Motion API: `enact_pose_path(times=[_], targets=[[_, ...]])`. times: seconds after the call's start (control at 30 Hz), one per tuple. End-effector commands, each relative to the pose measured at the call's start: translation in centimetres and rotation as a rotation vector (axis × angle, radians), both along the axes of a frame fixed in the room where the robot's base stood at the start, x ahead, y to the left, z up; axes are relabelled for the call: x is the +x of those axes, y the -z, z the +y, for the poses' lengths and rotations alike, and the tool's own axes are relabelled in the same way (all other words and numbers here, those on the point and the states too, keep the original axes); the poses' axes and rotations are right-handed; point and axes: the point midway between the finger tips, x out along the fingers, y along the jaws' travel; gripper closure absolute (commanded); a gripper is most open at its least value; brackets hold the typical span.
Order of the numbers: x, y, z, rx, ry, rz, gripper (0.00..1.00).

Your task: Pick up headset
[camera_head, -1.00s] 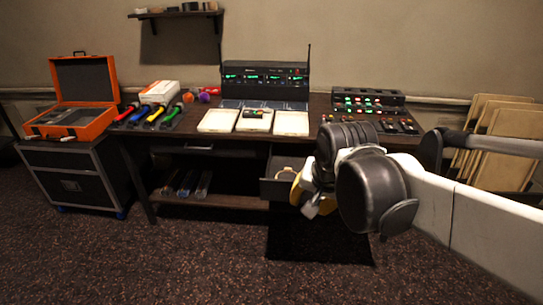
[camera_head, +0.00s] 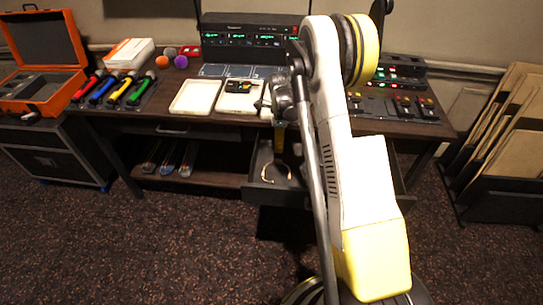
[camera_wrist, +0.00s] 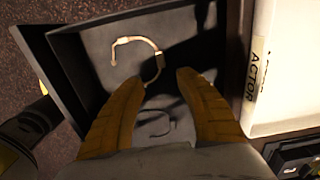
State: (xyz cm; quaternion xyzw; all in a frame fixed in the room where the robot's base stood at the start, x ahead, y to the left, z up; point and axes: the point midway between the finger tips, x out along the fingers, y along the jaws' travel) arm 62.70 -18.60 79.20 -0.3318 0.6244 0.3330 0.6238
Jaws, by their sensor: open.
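The headset (camera_head: 277,172) is a thin beige curved band with a small earpiece or mic end. It lies in the open drawer (camera_head: 268,194) under the desk. In the wrist view the headset (camera_wrist: 155,52) arcs across the grey drawer floor, its lower end reaching between my fingertips. My gripper (camera_wrist: 160,79) has its two yellow fingers spread apart, open and empty, above the drawer and pointing into it. In the head view my gripper (camera_head: 279,142) is partly hidden by my arm. I cannot tell how far above the headset the fingertips are.
The drawer's dark walls (camera_wrist: 78,68) stand close around the fingers. A white tray labelled ACTOR (camera_wrist: 258,75) lies at the desk edge, right in the wrist view. Microphones (camera_head: 118,90), a radio rack (camera_head: 248,40) and a mixer (camera_head: 395,105) stand on the desk.

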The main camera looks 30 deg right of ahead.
Motion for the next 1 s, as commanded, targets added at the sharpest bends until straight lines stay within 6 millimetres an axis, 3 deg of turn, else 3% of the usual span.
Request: enact_pose_path(times=[0.3, 0.53, 0.73, 1.0], targets=[[0.0, 4.9, 0.0, 0.001, 0.004, 0.001, 0.59], [0.2, 6.9, 0.0, 0.001, 0.003, 0.001, 0.59], [0.6, 10.2, -0.1, 0.000, 0.002, 0.000, 0.59], [0.5, 10.7, -0.1, 0.000, 0.002, 0.000, 0.59]])
